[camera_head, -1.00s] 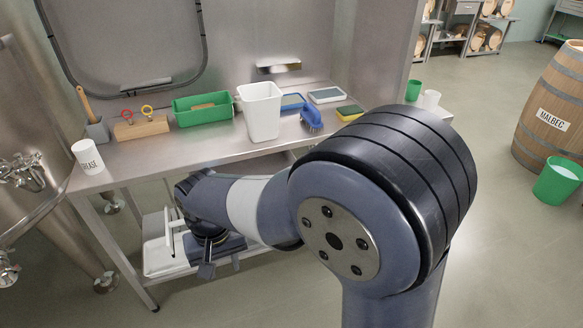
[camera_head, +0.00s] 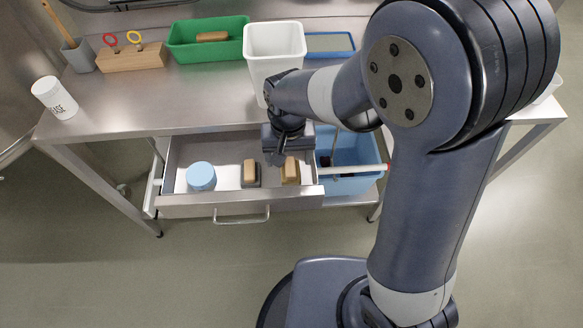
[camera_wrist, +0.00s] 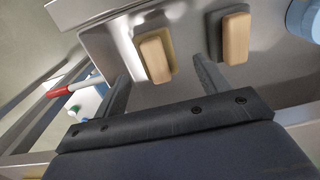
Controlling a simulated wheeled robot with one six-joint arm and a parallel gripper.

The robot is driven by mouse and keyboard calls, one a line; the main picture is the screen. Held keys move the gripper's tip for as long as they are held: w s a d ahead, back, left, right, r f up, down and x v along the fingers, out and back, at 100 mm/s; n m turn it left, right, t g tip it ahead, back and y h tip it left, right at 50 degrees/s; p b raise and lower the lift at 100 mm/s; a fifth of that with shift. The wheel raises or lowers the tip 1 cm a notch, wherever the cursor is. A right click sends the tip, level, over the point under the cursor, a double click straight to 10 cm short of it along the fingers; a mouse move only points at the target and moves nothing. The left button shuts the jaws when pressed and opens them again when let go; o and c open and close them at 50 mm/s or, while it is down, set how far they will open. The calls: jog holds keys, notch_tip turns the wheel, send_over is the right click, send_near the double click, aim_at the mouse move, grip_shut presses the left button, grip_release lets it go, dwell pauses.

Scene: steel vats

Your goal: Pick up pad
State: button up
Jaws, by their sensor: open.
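An open drawer (camera_head: 240,205) under the steel table holds two tan block-shaped pads. One pad (camera_head: 250,172) has a dark grey base; the other pad (camera_head: 290,171), to its right, has a yellowish base. In the wrist view the yellowish-based pad (camera_wrist: 156,55) lies between my two fingers, and the grey-based pad (camera_wrist: 235,37) is just outside the right finger. My gripper (camera_head: 280,153) points down over the drawer's right part. It is open and empty in the wrist view (camera_wrist: 163,75). I cannot tell how far the fingertips are above the pads.
A light-blue round tub (camera_head: 201,176) is in the drawer's left part. A blue bin (camera_head: 350,180) and a red-tipped white rod (camera_head: 352,170) are right of the drawer. The tabletop above carries a white bin (camera_head: 274,50), green tray (camera_head: 207,38) and white canister (camera_head: 54,97).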

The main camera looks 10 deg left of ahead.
aim_at(290, 166)
jog(key=f, duration=0.4)
jog(key=shift+s+d+f, duration=0.1)
jog(key=shift+d+f, duration=0.1)
jog(key=shift+c, duration=0.2)
jog(key=c, duration=1)
